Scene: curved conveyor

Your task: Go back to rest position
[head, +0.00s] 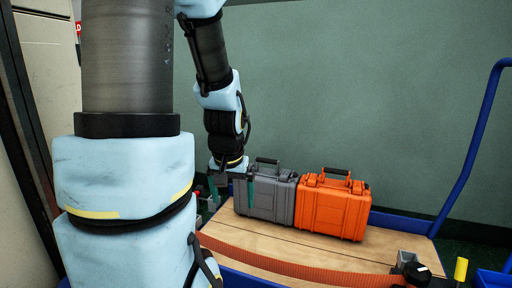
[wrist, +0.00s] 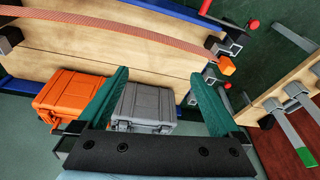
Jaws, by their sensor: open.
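My gripper (head: 231,190) is open, with its green fingers spread apart beside the grey case in the head view. In the wrist view my gripper (wrist: 158,92) shows both fingers, and the grey case (wrist: 144,104) appears between them, beyond the dark palm bar. The grey case (head: 268,196) stands upright on the wooden cart top, partly hidden by a finger in the head view. An orange case (head: 333,206) stands next to it on the right; the wrist view shows it too (wrist: 72,98). I cannot tell whether a finger touches the grey case.
The wooden cart top (head: 252,236) has a blue frame and handle (head: 470,150). An orange strap (head: 300,270) crosses its front. A green wall (head: 350,90) stands close behind. The wrist view shows a wooden rack with clamps (wrist: 290,90) at the right.

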